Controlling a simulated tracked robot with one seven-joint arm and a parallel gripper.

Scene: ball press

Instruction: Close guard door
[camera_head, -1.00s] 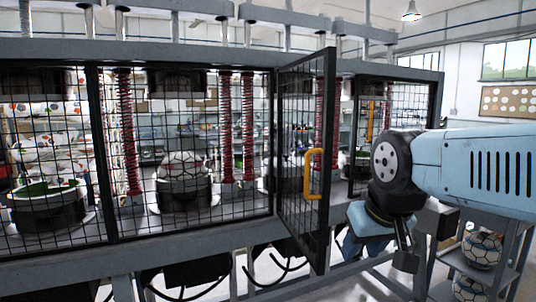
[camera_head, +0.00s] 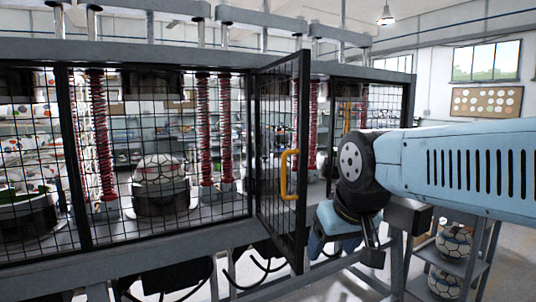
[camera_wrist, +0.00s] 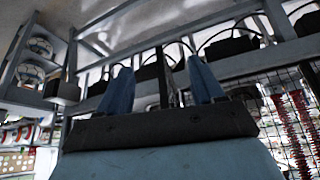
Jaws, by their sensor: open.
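The guard door (camera_head: 272,150) is a black-framed mesh panel on the press front. It stands swung outward at an angle, with its free edge toward me. Its yellow handle (camera_head: 288,175) is on the free-edge side. My gripper (camera_head: 328,228) is to the right of the door, lower than the handle, and appears apart from it. In the wrist view my gripper (camera_wrist: 160,66) shows two blue fingers spread wide with nothing held between them. The door and handle cannot be made out in the wrist view.
Fixed mesh panels (camera_head: 150,110) flank the door, with balls and red springs behind them. A grey frame beam (camera_head: 150,240) runs below, with black hoses under it. A rack with balls (camera_head: 452,258) stands at the right, behind my arm.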

